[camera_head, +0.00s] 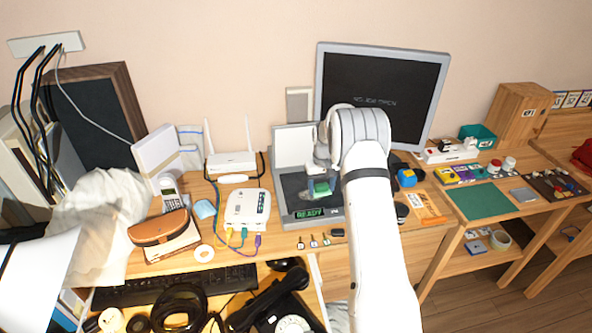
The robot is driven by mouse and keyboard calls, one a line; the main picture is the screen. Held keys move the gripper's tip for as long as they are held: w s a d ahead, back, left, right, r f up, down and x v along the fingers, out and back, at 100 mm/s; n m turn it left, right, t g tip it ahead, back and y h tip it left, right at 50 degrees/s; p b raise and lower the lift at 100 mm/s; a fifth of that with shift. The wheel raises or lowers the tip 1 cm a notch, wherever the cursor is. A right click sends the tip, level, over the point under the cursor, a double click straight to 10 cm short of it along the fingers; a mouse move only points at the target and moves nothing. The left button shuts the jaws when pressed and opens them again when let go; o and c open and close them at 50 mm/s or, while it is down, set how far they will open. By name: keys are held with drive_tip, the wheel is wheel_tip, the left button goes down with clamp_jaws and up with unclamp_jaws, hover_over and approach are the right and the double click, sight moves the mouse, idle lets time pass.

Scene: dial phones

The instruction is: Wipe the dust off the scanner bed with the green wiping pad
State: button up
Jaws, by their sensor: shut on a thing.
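The scanner (334,218) stands on the wooden desk with its lid raised at the back and a dark bed (292,187) facing up. A small panel at its front edge glows green and reads READY. My gripper (318,173) is over the bed and shut on the green wiping pad (321,187). The pad is low over the bed; I cannot tell whether it touches the surface. A pale greyish patch that looks like dust shows beside the pad. My arm hides the right part of the scanner.
A monitor (385,85) stands behind the scanner. A white router (232,162) and a white box with coloured cables (247,209) sit to the left. A black keyboard (160,287) and a dial phone (290,318) are in front. A side table with a green mat (481,201) is on the right.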

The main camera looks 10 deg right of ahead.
sight(297, 194)
drive_tip(key=shift+d, duration=1.55)
drive_tip(key=shift+a+p, duration=0.25)
drive_tip(key=shift+p, duration=0.15)
drive_tip(key=shift+s+a+p, duration=0.1)
drive_tip(key=shift+a+p, duration=0.6)
drive_tip(key=shift+a, duration=4.7)
drive_tip(key=shift+w+d+r+p, duration=0.1)
drive_tip(key=shift+w+p, duration=0.1)
drive_tip(key=shift+p, duration=0.2)
drive_tip(key=shift+w+d+b, duration=0.25)
drive_tip(key=shift+d+b, duration=0.05)
drive_tip(key=shift+s+d+f, duration=0.2)
drive_tip(key=shift+d, duration=0.5)
drive_tip(key=shift+w+d+b, duration=0.2)
drive_tip(key=shift+d+b, duration=0.55)
drive_tip(key=shift+d, duration=3.55)
drive_tip(key=shift+d+f+b, duration=0.15)
drive_tip(key=shift+b, duration=0.2)
drive_tip(key=shift+a+r, duration=0.2)
drive_tip(key=shift+a, duration=0.1)
drive_tip(key=shift+s+a+b, duration=0.1)
drive_tip(key=shift+a+b, duration=0.35)
drive_tip(key=shift+a, duration=4.6)
drive_tip(key=shift+a+r, duration=0.2)
drive_tip(key=shift+a, duration=0.05)
wheel_tip(297, 194, up, 8)
drive_tip(key=p, duration=0.3)
